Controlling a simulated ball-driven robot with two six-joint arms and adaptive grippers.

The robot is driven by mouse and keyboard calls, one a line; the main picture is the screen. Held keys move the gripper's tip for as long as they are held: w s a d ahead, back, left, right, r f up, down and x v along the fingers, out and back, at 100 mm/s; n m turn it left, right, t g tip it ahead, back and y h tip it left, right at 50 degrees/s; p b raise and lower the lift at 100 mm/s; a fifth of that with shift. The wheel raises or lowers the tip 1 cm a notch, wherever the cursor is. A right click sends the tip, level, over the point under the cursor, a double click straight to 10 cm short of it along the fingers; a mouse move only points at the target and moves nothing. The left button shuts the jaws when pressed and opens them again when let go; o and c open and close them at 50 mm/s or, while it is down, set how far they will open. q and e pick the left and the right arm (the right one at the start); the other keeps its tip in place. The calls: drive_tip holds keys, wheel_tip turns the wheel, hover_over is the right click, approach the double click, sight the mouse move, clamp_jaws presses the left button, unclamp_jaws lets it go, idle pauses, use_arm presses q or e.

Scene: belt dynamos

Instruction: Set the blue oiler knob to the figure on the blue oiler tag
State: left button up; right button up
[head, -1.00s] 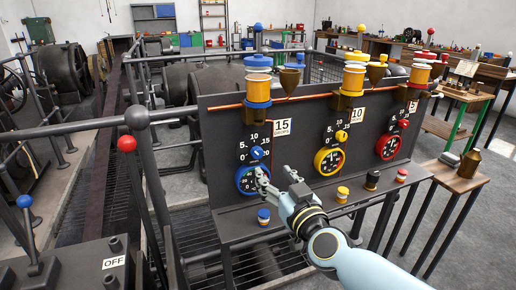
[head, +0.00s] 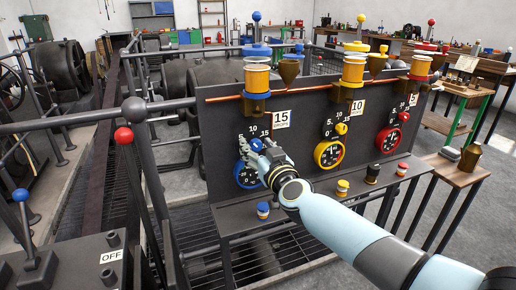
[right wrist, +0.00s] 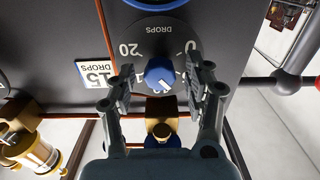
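The blue oiler knob (right wrist: 160,74) sits on a dark dial (right wrist: 158,38) that appears inverted in the right wrist view. Its white pointer mark slants to the lower right there, towards a partly hidden figure. The blue oiler tag (head: 282,118) reads 15 drops; it also shows in the right wrist view (right wrist: 96,73). My right gripper (right wrist: 161,76) is open, with one finger on each side of the knob and visible gaps between. In the head view, the right gripper (head: 254,150) covers most of the knob. My left gripper is not in view.
The blue-rimmed gauge (head: 248,175) is just below the knob. Yellow (head: 329,154) and red (head: 389,141) gauges are farther right on the panel. Small capped pots, including a blue one (head: 263,210), stand on the ledge below. A copper pipe (head: 310,93) crosses above.

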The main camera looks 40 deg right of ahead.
clamp_jaws()
drive_tip(key=shift+m, duration=0.4)
drive_tip(key=m, duration=0.3)
drive_tip(key=shift+m+p, duration=0.3)
drive_tip(key=shift+p, duration=0.05)
drive_tip(key=m, duration=0.4)
drive_tip(key=shift+m, duration=0.3)
drive_tip(key=m, duration=0.5)
drive_tip(key=shift+f+m, duration=0.15)
drive_tip(key=shift+m, duration=0.15)
drive_tip(key=m+b, duration=0.1)
drive_tip(key=m, duration=0.3)
drive_tip(key=shift+m, duration=0.4)
